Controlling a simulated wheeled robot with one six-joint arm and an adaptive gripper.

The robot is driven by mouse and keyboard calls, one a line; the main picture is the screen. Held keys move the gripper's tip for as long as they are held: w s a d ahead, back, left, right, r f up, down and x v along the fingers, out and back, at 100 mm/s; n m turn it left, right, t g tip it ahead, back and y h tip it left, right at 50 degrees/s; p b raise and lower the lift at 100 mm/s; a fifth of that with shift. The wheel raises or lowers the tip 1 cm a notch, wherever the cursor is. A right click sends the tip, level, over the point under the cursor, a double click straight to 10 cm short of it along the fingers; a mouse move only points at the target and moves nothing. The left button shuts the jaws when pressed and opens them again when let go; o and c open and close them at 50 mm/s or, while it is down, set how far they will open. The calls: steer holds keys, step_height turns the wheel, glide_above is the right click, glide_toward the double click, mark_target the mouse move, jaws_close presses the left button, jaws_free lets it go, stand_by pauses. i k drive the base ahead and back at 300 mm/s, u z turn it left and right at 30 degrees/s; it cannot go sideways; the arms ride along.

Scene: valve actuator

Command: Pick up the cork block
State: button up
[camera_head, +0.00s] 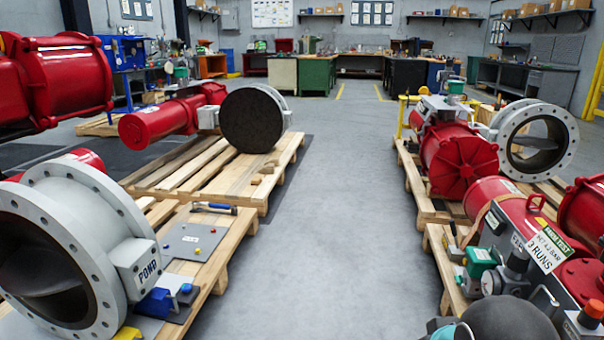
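Small tan blocks (267,168) lie on the far left pallet, in front of the dark round face of a valve. They are too small and too close in colour to the pallet wood for me to tell whether one is the cork block. Nothing else in view is clearly a cork block. My gripper is not in view. A dark rounded shape with a teal part at the bottom edge, right of centre, may be part of my arm; I cannot tell.
Wooden pallets (232,250) with red actuators and grey flanged valves (100,215) stand on the left, and more (462,165) on the right. A hammer-like tool (214,208) lies on the near left pallet. The grey floor aisle (330,230) between is clear. Workbenches line the back.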

mark_target(255, 180)
steer(key=i, duration=6.4)
steer(key=u, duration=2.2)
